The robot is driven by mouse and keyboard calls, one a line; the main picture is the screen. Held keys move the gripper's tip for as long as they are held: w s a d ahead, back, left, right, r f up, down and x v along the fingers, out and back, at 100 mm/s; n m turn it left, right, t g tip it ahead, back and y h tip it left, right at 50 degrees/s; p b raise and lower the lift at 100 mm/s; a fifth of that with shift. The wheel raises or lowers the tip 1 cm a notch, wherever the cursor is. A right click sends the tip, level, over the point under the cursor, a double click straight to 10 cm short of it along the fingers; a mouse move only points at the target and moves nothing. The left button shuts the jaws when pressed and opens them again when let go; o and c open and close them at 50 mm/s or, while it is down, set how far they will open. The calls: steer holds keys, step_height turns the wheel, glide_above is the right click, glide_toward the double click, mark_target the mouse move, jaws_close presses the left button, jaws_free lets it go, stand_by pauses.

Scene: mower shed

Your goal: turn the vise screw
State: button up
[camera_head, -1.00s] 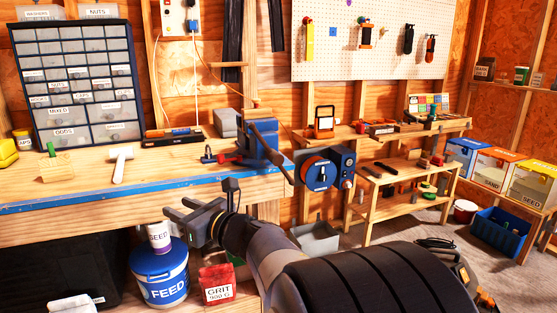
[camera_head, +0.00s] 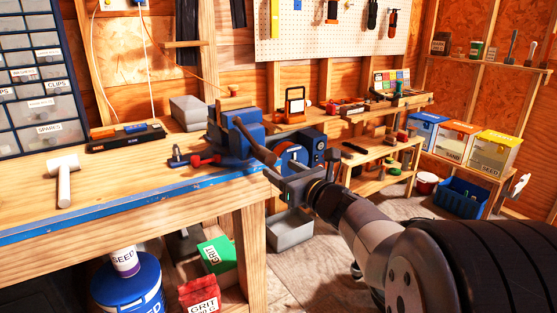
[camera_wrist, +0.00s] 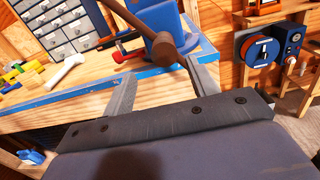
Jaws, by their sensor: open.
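The blue vise (camera_head: 240,134) is fixed at the right end of the workbench. Its brown screw handle (camera_head: 256,143) slants down to the right in front of the blue body. My gripper (camera_head: 272,163) is just off the lower end of this handle, at the bench corner. In the wrist view the rounded handle end (camera_wrist: 162,48) shows large, just beyond the gap between my fingertips (camera_wrist: 158,68). The fingers are apart, with nothing held between them. I cannot tell whether either finger touches the handle. The vise's far side is hidden.
The blue-edged workbench (camera_head: 130,205) lies left of my gripper. A hammer (camera_head: 64,180), a black tray (camera_head: 125,138) and a red clamp (camera_head: 205,160) lie on it. A red-and-blue reel unit (camera_head: 300,150) is close behind my gripper. A grey bin (camera_head: 289,231) stands below.

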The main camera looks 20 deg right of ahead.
mark_target(271, 161)
steer(key=x, duration=0.7)
steer(key=shift+d+f, duration=0.1)
steer(key=shift+d, duration=0.25)
steer(key=shift+c, duration=0.5)
steer(key=c, duration=0.9)
steer(key=shift+m, duration=0.3)
